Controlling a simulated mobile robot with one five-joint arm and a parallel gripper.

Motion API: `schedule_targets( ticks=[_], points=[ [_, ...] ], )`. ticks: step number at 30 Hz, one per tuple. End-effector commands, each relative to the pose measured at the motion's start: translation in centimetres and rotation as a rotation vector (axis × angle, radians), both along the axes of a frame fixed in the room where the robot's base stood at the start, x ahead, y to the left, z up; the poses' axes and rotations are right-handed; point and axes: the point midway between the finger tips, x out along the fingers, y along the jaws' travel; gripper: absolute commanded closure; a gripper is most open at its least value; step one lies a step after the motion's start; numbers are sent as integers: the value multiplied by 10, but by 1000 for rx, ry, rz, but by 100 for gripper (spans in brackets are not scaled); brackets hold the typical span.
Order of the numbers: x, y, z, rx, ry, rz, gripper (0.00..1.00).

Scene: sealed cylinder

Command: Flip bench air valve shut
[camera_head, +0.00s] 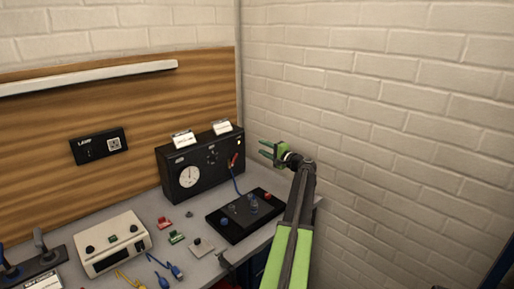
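A black box (199,170) with a round white gauge (190,177) stands at the back of the bench. A small red handle (233,160), which looks like the air valve, is at the right end of its front. A blue hose (236,182) runs down from near it toward a black plate (243,220). The handle is too small to tell its exact setting. My gripper (264,149) is green, with its two fingers apart and nothing seen between them. It is in the air to the right of the box, fingers pointing left toward it, apart from the handle.
The grey bench (180,215) holds a cream instrument (113,243), small red and green parts, and blue and yellow leads in front. The black plate carries knobs and small glassy parts below my gripper. A white brick wall (400,110) stands to the right.

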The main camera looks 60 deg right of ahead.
Motion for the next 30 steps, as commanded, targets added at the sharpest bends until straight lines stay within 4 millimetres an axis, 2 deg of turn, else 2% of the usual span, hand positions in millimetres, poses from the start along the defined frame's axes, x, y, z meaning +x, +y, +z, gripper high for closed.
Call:
schedule_targets(
  ticks=[10, 13, 15, 17, 20, 21, 25, 30],
  points=[
    [-1, 0, 0, -29, 10, 0, 65],
    [-1, 4, 0, -188, 63, 5, 65],
    [-4, 19, -1, -372, 122, 12, 65],
    [-9, 34, -10, -543, 177, 16, 65],
    [-22, 60, -36, -793, 258, 16, 65],
    [-29, 71, -50, -879, 286, 14, 65],
    [-41, 81, -72, -920, 304, 5, 65],
    [-45, 77, -74, -917, 307, -1, 65]
  ],
)
